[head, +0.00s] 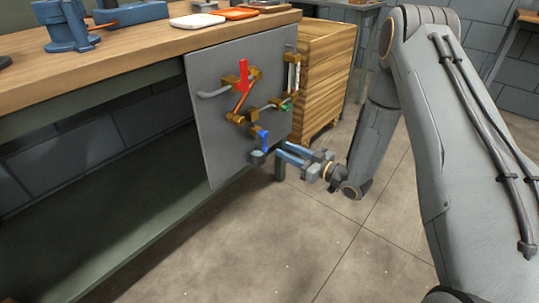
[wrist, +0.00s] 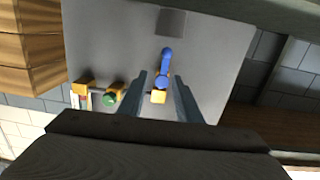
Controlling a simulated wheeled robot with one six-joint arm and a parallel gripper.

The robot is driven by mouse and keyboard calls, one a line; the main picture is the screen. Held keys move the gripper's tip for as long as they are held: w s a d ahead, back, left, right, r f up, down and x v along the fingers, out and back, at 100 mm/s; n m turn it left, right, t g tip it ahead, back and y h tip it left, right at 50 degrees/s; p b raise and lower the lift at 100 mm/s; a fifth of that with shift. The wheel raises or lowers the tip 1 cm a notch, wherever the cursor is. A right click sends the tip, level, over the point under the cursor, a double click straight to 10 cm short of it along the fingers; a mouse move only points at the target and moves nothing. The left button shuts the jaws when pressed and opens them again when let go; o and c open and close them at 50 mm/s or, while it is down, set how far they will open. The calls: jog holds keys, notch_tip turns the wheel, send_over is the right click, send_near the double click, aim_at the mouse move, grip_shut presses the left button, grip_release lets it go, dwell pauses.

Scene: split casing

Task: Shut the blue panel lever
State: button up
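The blue panel lever (head: 263,139) is low on the grey upright panel (head: 215,125), mounted on a brass valve body (head: 256,130). In the wrist view the blue lever (wrist: 165,68) runs up the picture from its brass body (wrist: 158,97); this view looks turned over relative to the head view. My gripper (head: 281,152) is just right of and below the lever in the head view. In the wrist view my gripper (wrist: 161,78) has its two fingers apart, one on each side of the lever. I see gaps on both sides; contact is not visible.
A red lever (head: 243,75), a green handle (head: 286,104) and a white-handled fitting (head: 292,75) sit higher on the panel. A wooden crate (head: 325,75) stands right behind the panel. The workbench (head: 120,55) is at left. The floor in front is clear.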

aim_at(266, 144)
jog(key=shift+y, duration=0.4)
jog(key=x, duration=0.2)
jog(key=b+x, duration=0.1)
jog(key=x, duration=0.2)
jog(key=f+b+x, duration=0.1)
jog(key=x, duration=0.1)
jog(key=shift+a, duration=0.55)
jog(key=shift+r, duration=0.1)
jog(key=shift+c, duration=0.4)
grip_shut()
